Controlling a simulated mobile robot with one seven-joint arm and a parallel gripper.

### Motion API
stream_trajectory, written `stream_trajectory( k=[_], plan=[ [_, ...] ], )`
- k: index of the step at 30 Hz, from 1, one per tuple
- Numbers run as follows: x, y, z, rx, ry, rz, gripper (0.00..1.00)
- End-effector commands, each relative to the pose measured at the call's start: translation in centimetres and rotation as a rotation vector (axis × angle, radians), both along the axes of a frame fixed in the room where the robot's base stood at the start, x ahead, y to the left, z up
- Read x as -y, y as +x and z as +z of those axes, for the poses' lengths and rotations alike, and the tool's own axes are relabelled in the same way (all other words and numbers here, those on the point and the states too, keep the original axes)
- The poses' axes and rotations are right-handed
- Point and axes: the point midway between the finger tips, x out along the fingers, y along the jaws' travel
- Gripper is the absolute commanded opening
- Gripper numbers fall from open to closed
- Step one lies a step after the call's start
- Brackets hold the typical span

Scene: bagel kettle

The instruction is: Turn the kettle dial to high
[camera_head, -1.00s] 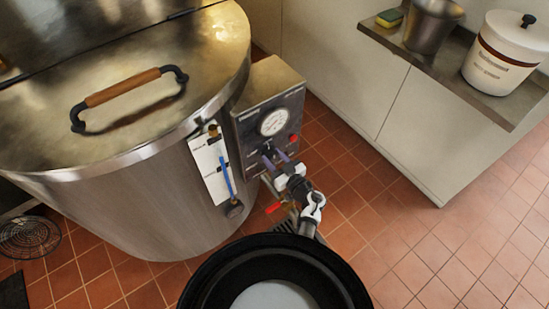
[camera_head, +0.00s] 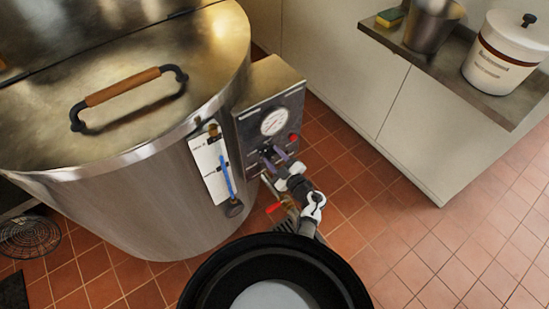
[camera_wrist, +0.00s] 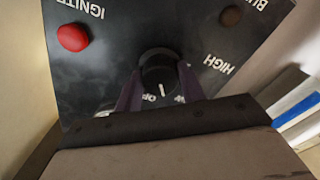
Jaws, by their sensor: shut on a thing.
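The kettle (camera_head: 150,205) is a large steel vessel with a control panel (camera_head: 246,125) on its right side. In the wrist view, the black round dial (camera_wrist: 158,58) sits on the dark panel, which appears upside down. My gripper (camera_wrist: 160,74) is shut on the dial, with one purple-grey finger on each side. It also shows at the panel in the head view (camera_head: 273,158). The dial's white mark points down in the wrist view, between partly hidden letters "OF" and "W". The "HIGH" label (camera_wrist: 217,64) is to the right of the dial.
A red ignite button (camera_wrist: 73,37) and a brown indicator (camera_wrist: 230,16) are on the panel. A gauge (camera_head: 274,122) is above the dial. A shelf (camera_head: 390,42) holds a white canister (camera_head: 500,60) at the right.

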Motion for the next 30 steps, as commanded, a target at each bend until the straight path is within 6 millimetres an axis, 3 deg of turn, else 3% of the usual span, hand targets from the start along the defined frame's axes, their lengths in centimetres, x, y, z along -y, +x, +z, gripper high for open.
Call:
stream_trajectory(
  k=[30],
  plan=[
    [0.02, -0.07, -0.38, 0.566, -0.782, 0.000, 0.16]
  ],
)
